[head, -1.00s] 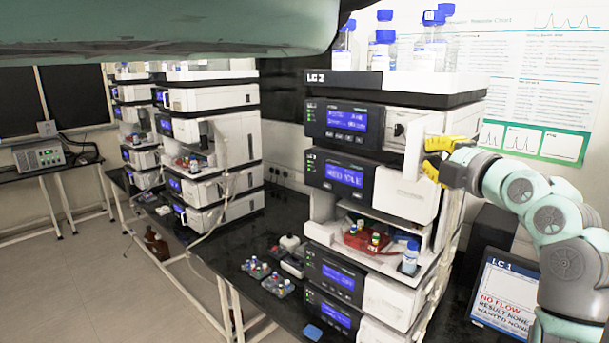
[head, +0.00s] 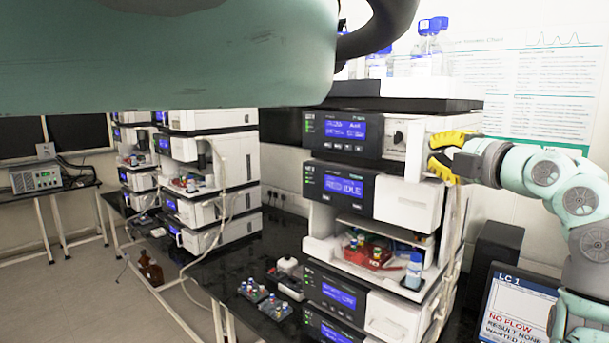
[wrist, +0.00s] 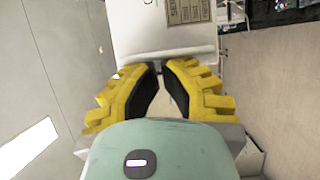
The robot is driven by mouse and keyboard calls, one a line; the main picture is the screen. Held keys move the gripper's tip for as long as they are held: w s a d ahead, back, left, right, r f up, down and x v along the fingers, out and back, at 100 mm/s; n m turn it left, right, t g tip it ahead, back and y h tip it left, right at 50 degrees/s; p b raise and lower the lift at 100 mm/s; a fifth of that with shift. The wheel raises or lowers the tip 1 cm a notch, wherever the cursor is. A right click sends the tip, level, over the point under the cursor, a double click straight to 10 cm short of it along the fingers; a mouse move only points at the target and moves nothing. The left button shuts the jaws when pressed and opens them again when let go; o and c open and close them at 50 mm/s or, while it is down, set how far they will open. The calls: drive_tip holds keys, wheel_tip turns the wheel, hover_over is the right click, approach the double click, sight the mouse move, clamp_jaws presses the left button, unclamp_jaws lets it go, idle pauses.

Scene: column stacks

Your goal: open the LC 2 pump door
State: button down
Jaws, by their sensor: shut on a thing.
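The LC 2 stack stands on the dark bench at the right of the head view. Its upper module, the pump (head: 340,133), has a blue display and a dark knob on a light panel. The white pump door (head: 415,142) stands out from the module's right side, leaving the knob in view. My gripper (head: 437,158) has yellow fingers and is shut on the door's outer edge. The wrist view shows the fingers (wrist: 162,92) bent toward each other below a white panel. The exact contact is partly hidden by the fingers.
Below, an open bay holds a red vial tray (head: 368,252) and a blue-capped bottle (head: 413,270). An LC 1 screen (head: 515,308) stands at the lower right. Vial racks (head: 265,302) lie on the bench left of the stack. My own arm link covers the upper left.

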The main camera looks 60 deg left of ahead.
drive_tip(key=shift+w+d+f+n+g+b, duration=0.3)
drive_tip(key=shift+g+b, duration=0.4)
drive_tip(key=shift+b, duration=1.7)
